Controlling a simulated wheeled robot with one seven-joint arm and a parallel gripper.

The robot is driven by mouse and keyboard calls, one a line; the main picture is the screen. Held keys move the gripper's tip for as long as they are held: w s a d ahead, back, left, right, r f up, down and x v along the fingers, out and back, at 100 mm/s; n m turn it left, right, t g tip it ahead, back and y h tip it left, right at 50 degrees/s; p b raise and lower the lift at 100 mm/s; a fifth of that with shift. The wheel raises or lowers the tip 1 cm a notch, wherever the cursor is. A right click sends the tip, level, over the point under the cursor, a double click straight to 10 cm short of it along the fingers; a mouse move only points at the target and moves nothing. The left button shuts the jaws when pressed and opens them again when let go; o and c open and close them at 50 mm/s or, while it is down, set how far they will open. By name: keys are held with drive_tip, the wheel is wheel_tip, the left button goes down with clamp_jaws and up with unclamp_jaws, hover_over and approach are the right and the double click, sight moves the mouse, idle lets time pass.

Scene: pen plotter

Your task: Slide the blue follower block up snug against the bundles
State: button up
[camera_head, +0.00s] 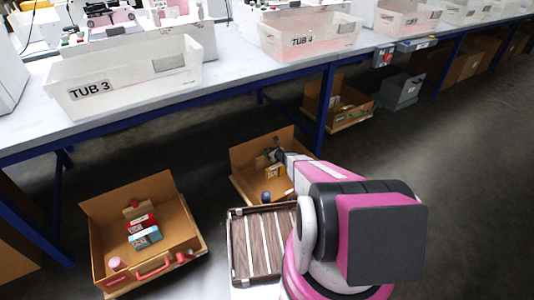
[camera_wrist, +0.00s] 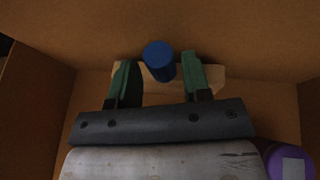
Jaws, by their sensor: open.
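My gripper (camera_wrist: 158,72) is open inside a cardboard box (camera_wrist: 225,30). In the wrist view its two green fingers stand on either side of a blue cylinder (camera_wrist: 159,60), with a visible gap to the left finger and a smaller one to the right. Whether the right finger touches it I cannot tell. A pale wooden piece (camera_wrist: 150,92) lies behind the fingers and partly behind the cylinder. I cannot make out a blue block or bundles for sure. In the head view a small blue thing (camera_head: 267,197) shows at the front of the middle box (camera_head: 252,155), partly beside my arm.
A purple cylinder (camera_wrist: 287,160) is at the wrist view's lower right. Another cardboard box (camera_head: 95,230) with red and blue packets stands at left. A brown slatted tray (camera_head: 238,250) is close to my arm. The table (camera_head: 225,65) carries white tubs.

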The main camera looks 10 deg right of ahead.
drive_tip(key=shift+x, duration=0.95)
